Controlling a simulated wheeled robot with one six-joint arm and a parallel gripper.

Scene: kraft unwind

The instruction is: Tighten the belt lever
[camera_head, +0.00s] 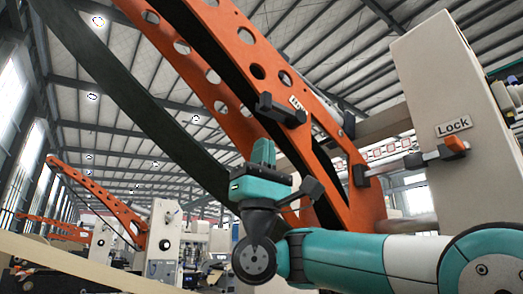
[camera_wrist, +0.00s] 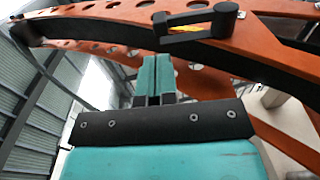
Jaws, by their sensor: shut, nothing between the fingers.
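My gripper (camera_head: 263,152) has teal fingers pointing up, shut and empty, in front of the orange arm (camera_head: 225,95) with round holes. In the wrist view the shut fingers (camera_wrist: 155,75) stand upright at the middle. A black handle (camera_head: 282,110) sticks out of the orange arm, above and slightly right of my fingertips, apart from them. A black handle, with yellow behind it, also shows in the wrist view (camera_wrist: 197,28), beyond and right of the fingertips. A second black lever (camera_head: 312,188) is lower, right of my gripper. No readable label tells me which is the belt lever.
A beige cabinet (camera_head: 445,90) stands at the right with a "Lock" sign (camera_head: 453,126) and a metal lever with an orange tip (camera_head: 455,143). A dark belt (camera_head: 120,90) curves across the left. Similar machines (camera_head: 110,205) stand behind at the left.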

